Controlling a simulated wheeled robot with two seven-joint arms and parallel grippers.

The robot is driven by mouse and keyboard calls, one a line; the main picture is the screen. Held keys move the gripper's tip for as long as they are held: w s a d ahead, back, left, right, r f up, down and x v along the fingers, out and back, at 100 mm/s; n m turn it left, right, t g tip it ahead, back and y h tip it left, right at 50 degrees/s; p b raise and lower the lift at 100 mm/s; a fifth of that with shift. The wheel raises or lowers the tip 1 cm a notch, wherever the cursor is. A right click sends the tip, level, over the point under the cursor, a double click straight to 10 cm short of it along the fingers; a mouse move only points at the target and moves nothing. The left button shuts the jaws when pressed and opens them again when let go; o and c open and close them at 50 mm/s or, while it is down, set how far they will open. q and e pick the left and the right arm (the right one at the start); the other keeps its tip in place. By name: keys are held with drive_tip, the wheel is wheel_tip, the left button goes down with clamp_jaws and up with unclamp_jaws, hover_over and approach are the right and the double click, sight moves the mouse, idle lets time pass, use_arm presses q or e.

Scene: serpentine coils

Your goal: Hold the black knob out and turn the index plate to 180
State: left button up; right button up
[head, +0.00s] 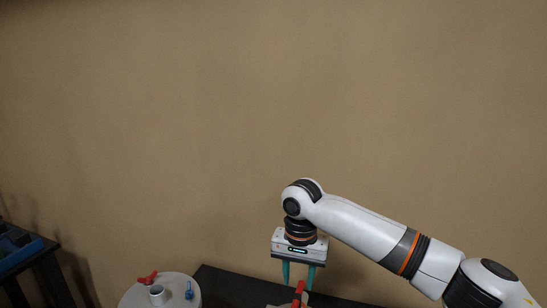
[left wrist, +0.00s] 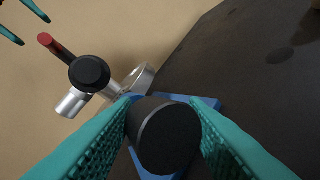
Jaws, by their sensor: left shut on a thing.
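The black knob (left wrist: 165,137) is a large dark round cylinder low in the left wrist view. My left gripper (left wrist: 163,140) is shut on it, with a teal ribbed finger on each side. In the head view my left gripper is not seen. My right gripper (head: 298,279) points down with its teal fingers apart; its fingertips also show at the top left of the left wrist view. A red grip (head: 299,289) shows between and below those fingers in the head view. I cannot clearly make out the index plate; a blue part (left wrist: 208,103) shows behind the knob.
A smaller black disc (left wrist: 89,73) with silver rods and a red-tipped bar stands beyond the knob. A dark tabletop (head: 225,286) runs along the bottom. A round pale drum (head: 130,296) with red and blue valves stands left of it. A blue tray (head: 20,250) is far left.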

sight(297, 296)
use_arm(q)
drive_tip(key=shift+s, duration=0.15)
use_arm(e)
drive_tip(key=shift+r, duration=0.1)
use_arm(q)
drive_tip(key=shift+s+a+f, duration=0.1)
drive_tip(key=shift+s+a, duration=0.15)
drive_tip(key=shift+s, duration=0.35)
use_arm(e)
drive_tip(key=shift+r, duration=0.15)
drive_tip(key=shift+f, duration=3.8)
use_arm(q)
drive_tip(key=shift+f, duration=0.1)
